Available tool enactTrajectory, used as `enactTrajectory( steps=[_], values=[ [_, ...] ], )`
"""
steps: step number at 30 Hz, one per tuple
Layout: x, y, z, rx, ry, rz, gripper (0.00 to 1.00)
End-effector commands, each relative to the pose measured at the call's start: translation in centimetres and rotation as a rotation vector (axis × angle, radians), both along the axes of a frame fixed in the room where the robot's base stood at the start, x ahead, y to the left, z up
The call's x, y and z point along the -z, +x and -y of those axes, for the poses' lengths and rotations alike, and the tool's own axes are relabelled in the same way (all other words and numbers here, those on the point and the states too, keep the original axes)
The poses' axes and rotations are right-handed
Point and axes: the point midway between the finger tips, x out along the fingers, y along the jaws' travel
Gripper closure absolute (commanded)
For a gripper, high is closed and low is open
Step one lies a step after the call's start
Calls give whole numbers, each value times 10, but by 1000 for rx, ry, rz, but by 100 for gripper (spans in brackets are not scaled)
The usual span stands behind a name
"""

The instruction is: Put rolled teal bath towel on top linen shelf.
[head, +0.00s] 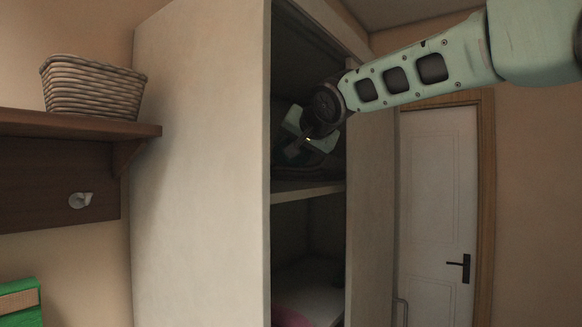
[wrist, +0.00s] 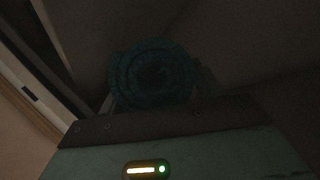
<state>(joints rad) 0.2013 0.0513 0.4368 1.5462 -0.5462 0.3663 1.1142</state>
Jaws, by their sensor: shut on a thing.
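The rolled teal bath towel (wrist: 152,75) shows end-on in the dark wrist view, its spiral facing the camera. My gripper (wrist: 155,92) is shut on it, with a finger on either side. In the head view my gripper (head: 297,150) reaches into the upper compartment of the tall pale cabinet, above the linen shelf board (head: 305,190). The towel is hard to make out there in the shadow. I cannot tell whether it touches the shelf.
The cabinet's side panel (head: 200,160) and right-hand door or panel (head: 370,220) flank the narrow opening. A lower compartment holds something pink (head: 293,314). A wicker basket (head: 92,87) stands on a wooden wall shelf (head: 75,125) at left. A white door (head: 437,190) is at right.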

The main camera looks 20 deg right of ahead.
Motion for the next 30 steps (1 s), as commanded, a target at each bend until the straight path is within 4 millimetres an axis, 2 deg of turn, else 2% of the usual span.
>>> enactTrajectory(
  steps=[10,23,24,26,30],
  values=[
    [41,0,0,-1,-2,3,68],
    [47,0,0,-1,1,4,68],
    [48,0,0,0,1,1,32],
    [47,0,0,-1,0,1,15],
    [47,0,0,-1,0,1,13]
  ],
)
